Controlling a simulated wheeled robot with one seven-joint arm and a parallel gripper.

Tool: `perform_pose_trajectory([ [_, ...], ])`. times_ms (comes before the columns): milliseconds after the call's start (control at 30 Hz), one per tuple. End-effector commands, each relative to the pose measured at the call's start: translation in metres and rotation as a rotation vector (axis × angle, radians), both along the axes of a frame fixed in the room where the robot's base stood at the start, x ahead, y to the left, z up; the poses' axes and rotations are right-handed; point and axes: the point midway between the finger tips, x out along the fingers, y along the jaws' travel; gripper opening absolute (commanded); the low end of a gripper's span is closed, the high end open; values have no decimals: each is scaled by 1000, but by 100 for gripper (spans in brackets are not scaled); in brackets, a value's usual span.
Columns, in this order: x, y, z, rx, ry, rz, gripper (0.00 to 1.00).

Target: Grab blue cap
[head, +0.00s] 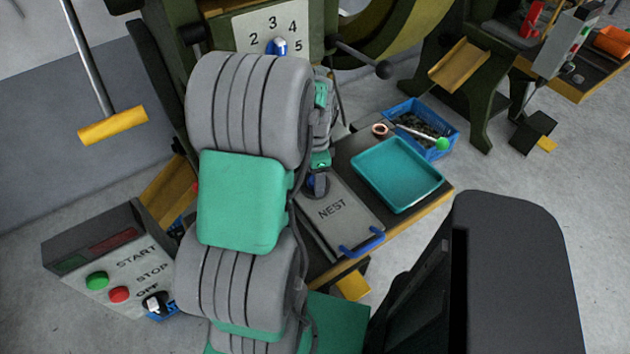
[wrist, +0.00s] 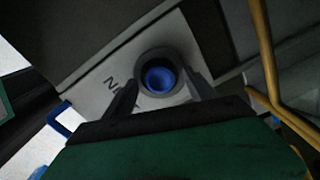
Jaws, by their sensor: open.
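The blue cap (wrist: 158,79) shows in the wrist view as a round blue piece inside a dark grey ring, on the light plate marked NEST. My gripper (wrist: 162,90) is open. One finger is on each side of the ring in the picture; I cannot tell whether they touch it. In the head view a small blue and dark round piece (head: 317,184) shows at the upper left of the nest plate (head: 345,222), just below the end of my arm. My fingers are mostly hidden there by my wrist.
A teal tray (head: 398,173) and a blue bin (head: 432,121) with dark pieces stand right of the nest plate, with a copper ring (head: 380,130) nearby. A blue handle (head: 362,244) is on the plate's front edge. A control box (head: 118,262) and a numbered dial (head: 275,32) are left and behind.

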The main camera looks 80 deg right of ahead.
Motion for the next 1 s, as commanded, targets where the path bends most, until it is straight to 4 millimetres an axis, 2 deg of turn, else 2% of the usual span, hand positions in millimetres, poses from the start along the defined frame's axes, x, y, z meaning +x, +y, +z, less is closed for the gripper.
perform_pose_trajectory([
  [67, 0, 0, 0, 0, 0, 0, 61],
  [800, 0, 0, 0, 0, 0, 0, 0],
  [1000, 0, 0, 1, 0, 0, 0, 0],
])
